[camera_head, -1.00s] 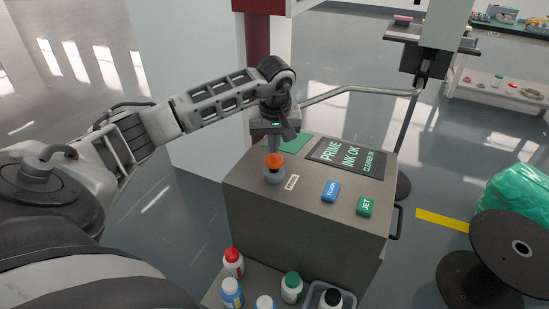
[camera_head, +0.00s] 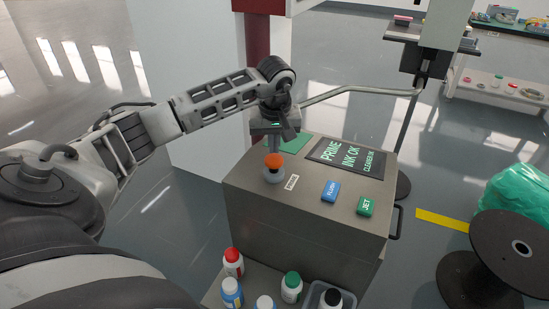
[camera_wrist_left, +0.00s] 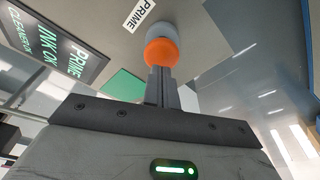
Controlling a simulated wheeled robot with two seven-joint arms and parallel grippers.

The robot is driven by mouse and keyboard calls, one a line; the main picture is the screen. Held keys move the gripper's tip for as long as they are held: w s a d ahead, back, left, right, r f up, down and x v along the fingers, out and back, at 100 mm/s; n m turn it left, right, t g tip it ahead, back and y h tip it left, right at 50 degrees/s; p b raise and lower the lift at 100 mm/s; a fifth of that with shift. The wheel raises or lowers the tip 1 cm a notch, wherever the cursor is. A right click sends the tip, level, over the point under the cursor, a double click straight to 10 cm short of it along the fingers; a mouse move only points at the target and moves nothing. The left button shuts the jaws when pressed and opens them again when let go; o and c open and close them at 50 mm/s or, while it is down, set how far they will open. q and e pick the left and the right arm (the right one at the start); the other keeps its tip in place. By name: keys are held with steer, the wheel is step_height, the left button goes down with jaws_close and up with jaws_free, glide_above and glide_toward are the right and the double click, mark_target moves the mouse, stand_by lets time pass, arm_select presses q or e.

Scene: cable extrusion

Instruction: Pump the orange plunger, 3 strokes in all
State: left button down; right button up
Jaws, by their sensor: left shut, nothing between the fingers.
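The orange plunger (camera_head: 274,160) is a round knob on a grey collar (camera_head: 273,176) at the left of the grey cabinet's top (camera_head: 309,185), beside a "PRIME" label. My left gripper (camera_head: 274,150) points down directly above the knob with its fingers shut and empty. In the left wrist view the shut fingertips (camera_wrist_left: 158,72) meet the edge of the orange knob (camera_wrist_left: 161,52) in the picture; whether they press on it or are just clear of it, I cannot tell. My right gripper is not in view.
A dark display (camera_head: 347,157) reads "PRIME", "INK OK". A blue button (camera_head: 331,191) and a green "JET" button (camera_head: 366,206) sit on the cabinet top. Several bottles (camera_head: 233,262) stand on a low shelf in front. A black spool (camera_head: 510,245) is at right.

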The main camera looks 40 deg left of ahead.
mark_target(274, 158)
arm_select(q)
steer(key=shift+f, duration=0.15)
steer(key=shift+f+b, duration=1.25)
steer(key=shift+f, duration=0.4)
steer(key=shift+r+p, duration=1.5)
steer(key=shift+r, duration=0.25)
steer(key=shift+f, duration=0.1)
